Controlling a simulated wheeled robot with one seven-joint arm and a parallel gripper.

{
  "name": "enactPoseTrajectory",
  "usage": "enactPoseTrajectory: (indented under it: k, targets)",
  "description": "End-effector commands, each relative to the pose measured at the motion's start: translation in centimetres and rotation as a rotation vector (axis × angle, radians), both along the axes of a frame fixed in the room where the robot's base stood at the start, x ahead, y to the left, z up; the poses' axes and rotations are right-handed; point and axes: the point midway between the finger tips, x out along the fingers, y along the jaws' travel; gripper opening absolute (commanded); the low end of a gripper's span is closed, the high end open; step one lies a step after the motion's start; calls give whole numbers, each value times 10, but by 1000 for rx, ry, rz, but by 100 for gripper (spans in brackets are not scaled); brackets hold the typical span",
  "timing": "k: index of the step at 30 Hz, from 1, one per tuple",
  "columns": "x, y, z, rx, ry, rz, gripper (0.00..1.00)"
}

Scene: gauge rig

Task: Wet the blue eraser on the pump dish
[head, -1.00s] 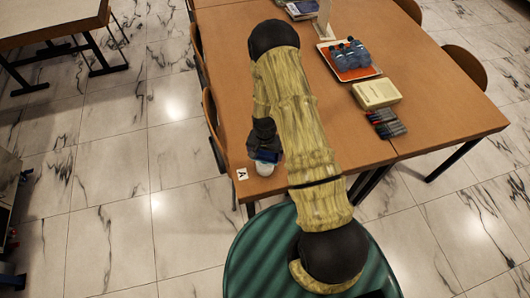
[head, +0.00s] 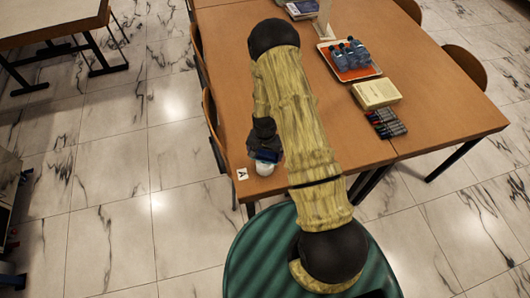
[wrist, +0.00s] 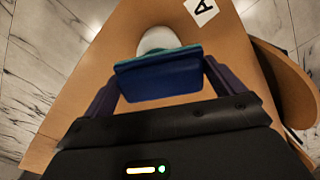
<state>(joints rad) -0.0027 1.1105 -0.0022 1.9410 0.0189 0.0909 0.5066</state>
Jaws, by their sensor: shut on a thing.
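The blue eraser (wrist: 160,82) has a teal layer along its far side. My gripper (wrist: 161,88) is shut on it, with one finger at each end. In the head view the eraser (head: 265,156) shows as a dark blue piece under my gripper (head: 264,152). The pump dish (head: 263,169) is a small white round thing near the table's near left corner. In the wrist view the dish (wrist: 158,38) shows just beyond the eraser, which hides part of it. I cannot tell whether the eraser touches the dish.
A white card with a black letter (head: 241,174) lies left of the dish on the wooden table (head: 225,60). A tray of blue bottles (head: 373,72), a cream box (head: 377,94) and several markers (head: 386,123) are right of my arm. Chairs stand around the table.

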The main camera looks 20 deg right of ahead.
Motion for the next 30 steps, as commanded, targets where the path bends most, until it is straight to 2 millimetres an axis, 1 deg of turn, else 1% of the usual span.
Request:
enactPoseTrajectory:
  k: [1,12,27,30]
  targets:
    - [0,0,6,0,0,0,76]
    - [0,0,30,0,-1,1,76]
    - [0,0,62,-1,-1,0,76]
    - [0,0,64,-1,-1,0,76]
